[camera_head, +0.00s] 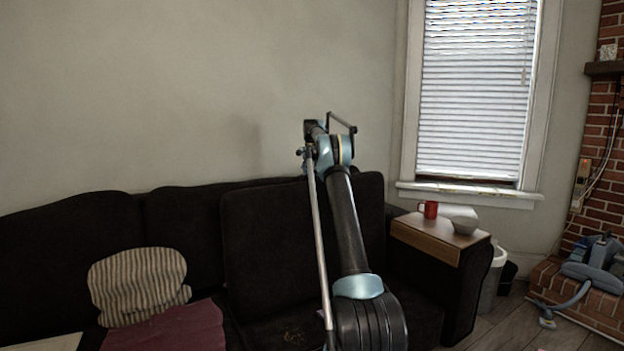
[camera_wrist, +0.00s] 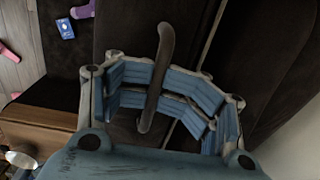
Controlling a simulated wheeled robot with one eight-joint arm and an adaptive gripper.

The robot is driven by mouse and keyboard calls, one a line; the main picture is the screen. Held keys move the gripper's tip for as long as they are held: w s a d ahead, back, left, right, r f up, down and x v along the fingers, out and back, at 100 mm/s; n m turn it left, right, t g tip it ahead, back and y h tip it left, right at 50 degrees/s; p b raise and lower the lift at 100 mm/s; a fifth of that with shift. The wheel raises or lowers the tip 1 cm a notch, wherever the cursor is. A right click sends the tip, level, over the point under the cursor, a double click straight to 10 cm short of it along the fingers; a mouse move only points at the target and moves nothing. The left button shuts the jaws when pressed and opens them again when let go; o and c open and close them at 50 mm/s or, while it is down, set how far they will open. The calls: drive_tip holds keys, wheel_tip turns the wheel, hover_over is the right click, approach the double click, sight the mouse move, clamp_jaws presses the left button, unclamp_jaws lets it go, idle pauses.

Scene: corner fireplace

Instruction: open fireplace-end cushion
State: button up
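The fireplace-end cushion (camera_head: 262,240) is a large dark panel at the right end of the dark sofa. It stands steeply against the sofa back, behind my arm. In the wrist view a brown curved handle (camera_wrist: 163,60) crosses between the blue-padded fingers of my gripper (camera_wrist: 158,88). The fingers curl in from both sides around the handle. They look closed about it, though the exact contact is hard to see. Dark upholstery (camera_wrist: 272,30) lies behind them. In the head view the fingers are hidden behind my wrist.
A wooden armrest tray (camera_head: 430,240) holds a red mug (camera_head: 429,209) and a bowl (camera_head: 465,225). A striped pillow (camera_head: 137,285) lies left on the sofa. A white bin (camera_head: 494,275) and the brick fireplace (camera_head: 600,130) are at right. A wall runs close behind the sofa.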

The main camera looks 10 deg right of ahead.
drive_tip(key=shift+s+d+r, duration=0.25)
drive_tip(key=shift+s+r, duration=0.15)
drive_tip(key=shift+r, duration=0.2)
drive_tip(key=shift+r, duration=0.15)
wheel_tip(320, 180, up, 6)
drive_tip(key=shift+s+r, duration=0.1)
drive_tip(key=shift+r, duration=0.5)
